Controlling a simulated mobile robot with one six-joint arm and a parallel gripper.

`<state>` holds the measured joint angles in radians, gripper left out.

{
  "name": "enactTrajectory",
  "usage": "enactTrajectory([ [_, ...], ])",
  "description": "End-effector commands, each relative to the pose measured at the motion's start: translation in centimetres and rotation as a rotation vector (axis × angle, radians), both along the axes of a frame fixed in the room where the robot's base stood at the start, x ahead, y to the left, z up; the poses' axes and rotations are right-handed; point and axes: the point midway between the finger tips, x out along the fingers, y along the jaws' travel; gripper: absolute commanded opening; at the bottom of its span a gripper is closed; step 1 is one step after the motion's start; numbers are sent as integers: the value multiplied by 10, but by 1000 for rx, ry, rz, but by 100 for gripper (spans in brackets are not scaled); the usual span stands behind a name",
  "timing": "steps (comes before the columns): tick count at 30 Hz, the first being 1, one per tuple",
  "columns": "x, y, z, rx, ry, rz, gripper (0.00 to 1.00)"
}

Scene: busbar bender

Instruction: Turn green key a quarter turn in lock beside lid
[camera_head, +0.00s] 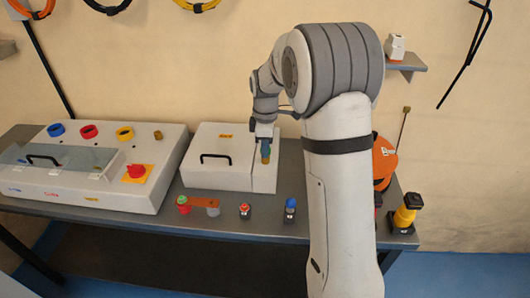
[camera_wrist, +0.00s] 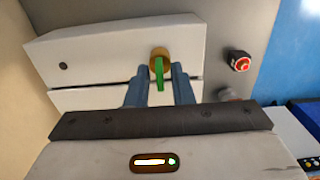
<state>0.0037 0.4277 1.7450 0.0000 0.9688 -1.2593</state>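The green key (camera_wrist: 159,75) sits in the brass-coloured round lock (camera_wrist: 160,54) on the white box, beside the lid (camera_head: 215,160) with its black handle. My gripper (camera_wrist: 161,71) is over the lock, with one blue-grey finger on each side of the key. A gap shows between each finger and the key in the wrist view, so the gripper looks open around it. In the head view, my gripper (camera_head: 265,143) comes down from above onto the lock at the right of the lid, and the key is mostly hidden there.
A larger white cabinet (camera_head: 150,192) with coloured rings and a red knob (camera_head: 136,171) stands at the left. Along the bench front are a red-brown bar (camera_head: 203,202), a red button (camera_head: 245,210) and a blue-topped part (camera_head: 290,204).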

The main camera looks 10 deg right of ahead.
Motion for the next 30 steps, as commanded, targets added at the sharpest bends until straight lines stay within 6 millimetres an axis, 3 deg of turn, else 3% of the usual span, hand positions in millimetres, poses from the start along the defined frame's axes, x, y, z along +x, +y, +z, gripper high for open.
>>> enactTrajectory([
  [8,0,0,0,0,0,1,0],
  [17,0,1,0,0,0,-27,0],
  [30,0,1,0,0,0,-486,0],
])
